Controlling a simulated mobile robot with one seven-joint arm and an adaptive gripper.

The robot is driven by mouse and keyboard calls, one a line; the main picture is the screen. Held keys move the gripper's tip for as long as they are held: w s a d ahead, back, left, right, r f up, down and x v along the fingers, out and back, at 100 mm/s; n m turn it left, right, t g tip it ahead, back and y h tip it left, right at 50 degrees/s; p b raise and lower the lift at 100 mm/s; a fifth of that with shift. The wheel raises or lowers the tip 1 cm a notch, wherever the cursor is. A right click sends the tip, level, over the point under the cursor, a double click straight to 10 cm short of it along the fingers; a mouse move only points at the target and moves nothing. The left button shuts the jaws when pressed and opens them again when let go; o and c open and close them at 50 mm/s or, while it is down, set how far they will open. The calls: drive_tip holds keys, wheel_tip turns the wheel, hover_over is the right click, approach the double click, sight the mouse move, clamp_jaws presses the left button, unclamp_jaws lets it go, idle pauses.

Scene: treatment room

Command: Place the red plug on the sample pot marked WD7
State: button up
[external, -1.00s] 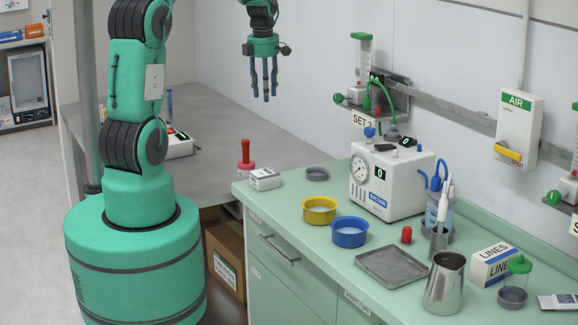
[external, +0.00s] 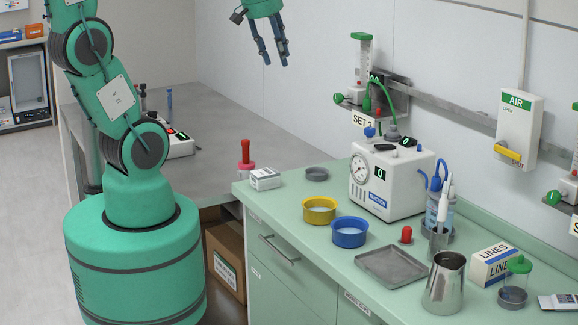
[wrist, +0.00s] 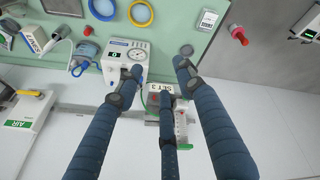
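A small red plug (external: 406,234) stands upright on the green counter, right of the blue ring-shaped dish. I cannot read WD7 on anything. A pot with a green top (external: 515,281) stands at the right; its marking cannot be read. My gripper (external: 273,55) is open and empty, high above the back of the grey bench, far from the plug. Its spread fingers (wrist: 157,82) fill the middle of the wrist view.
The counter holds a yellow dish (external: 320,210), a blue dish (external: 350,232), a white suction unit (external: 390,185), a grey tray (external: 391,267), a steel jug (external: 444,284) and a LINES box (external: 493,263). A wall rail with fittings runs behind. The grey bench (external: 250,140) is mostly clear.

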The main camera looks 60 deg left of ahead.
drive_tip(key=s+d+m+t, duration=0.1)
drive_tip(key=s+d+m, duration=0.8)
drive_tip(key=s, duration=0.3)
drive_tip(key=shift+s+d+m+t+h, duration=0.25)
drive_tip(key=shift+s+m+t+h, duration=0.15)
drive_tip(key=shift+m, duration=0.5)
drive_tip(key=shift+f, duration=0.15)
wheel_tip(320, 180, down, 5)
drive_tip(key=b, duration=0.5)
